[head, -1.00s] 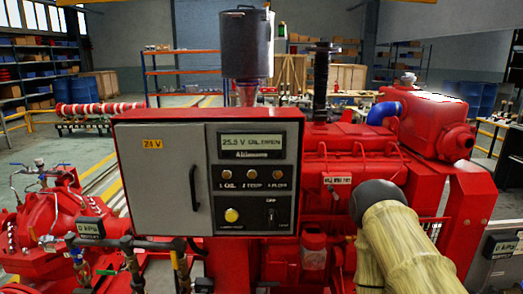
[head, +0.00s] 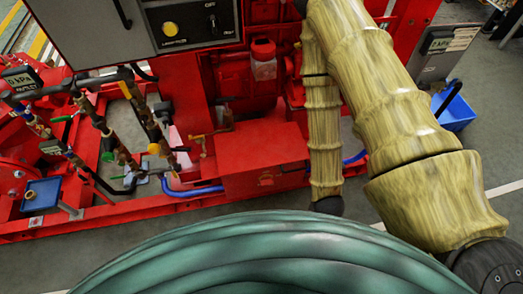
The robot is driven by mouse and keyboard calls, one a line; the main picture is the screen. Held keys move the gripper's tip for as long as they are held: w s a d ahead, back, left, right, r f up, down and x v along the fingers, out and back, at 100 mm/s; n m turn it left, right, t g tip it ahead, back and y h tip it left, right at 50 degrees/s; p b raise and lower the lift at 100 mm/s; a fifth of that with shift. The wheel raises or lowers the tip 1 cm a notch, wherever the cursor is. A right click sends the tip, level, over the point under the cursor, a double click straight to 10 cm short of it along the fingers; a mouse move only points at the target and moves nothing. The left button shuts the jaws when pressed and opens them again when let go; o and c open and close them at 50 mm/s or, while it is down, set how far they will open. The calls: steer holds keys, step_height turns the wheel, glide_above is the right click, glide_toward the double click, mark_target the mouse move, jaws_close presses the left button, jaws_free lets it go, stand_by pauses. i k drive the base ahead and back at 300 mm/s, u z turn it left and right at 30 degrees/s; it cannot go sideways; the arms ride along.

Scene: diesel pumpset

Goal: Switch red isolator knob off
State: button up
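I cannot make out a red isolator knob in the head view. The control panel (head: 185,30) is cut off by the top edge; it shows a yellow round button (head: 170,28) and a small black switch (head: 213,22) marked OFF. The thinner sleeved part of my arm hangs down in front of the red pumpset (head: 262,160) and ends in a dark joint just above the green curved shape at the bottom. My gripper is not visible.
Pipes and valves (head: 100,125) with gauges stand at the left on the red base frame. A small blue-framed box (head: 42,194) is at the lower left. A blue bin (head: 455,112) sits on the floor at the right. My sleeved arm covers the right middle.

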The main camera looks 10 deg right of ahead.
mark_target(267, 181)
steer(key=z, duration=0.8)
steer(key=k, duration=1.25)
steer(key=u, duration=0.75)
